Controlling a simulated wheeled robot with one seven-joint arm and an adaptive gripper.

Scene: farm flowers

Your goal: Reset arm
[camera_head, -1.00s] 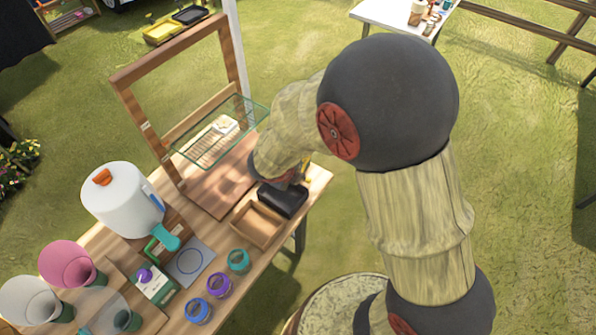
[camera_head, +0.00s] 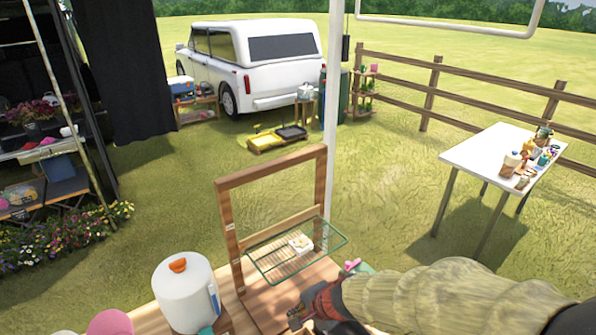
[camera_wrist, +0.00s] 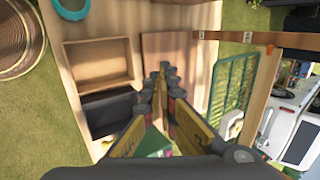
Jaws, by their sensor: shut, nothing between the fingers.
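My gripper (camera_wrist: 168,84) is shut and empty in the wrist view, its two fingers reaching up the middle over the wooden tabletop. In the head view my arm comes in from the lower right, and my gripper (camera_head: 312,308) is low beside the wooden frame (camera_head: 273,170), partly cut off by the bottom edge. A small green thing (camera_wrist: 152,143) shows behind the fingers in the wrist view; I cannot tell what it is.
The green wire rack (camera_head: 263,266) hangs on the frame with a small white item (camera_head: 300,244) on it. A white canister (camera_head: 186,297) stands left. A wooden tray (camera_wrist: 97,63) and a black box (camera_wrist: 108,113) lie close to my gripper. Grass is open beyond, towards a white table (camera_head: 490,150).

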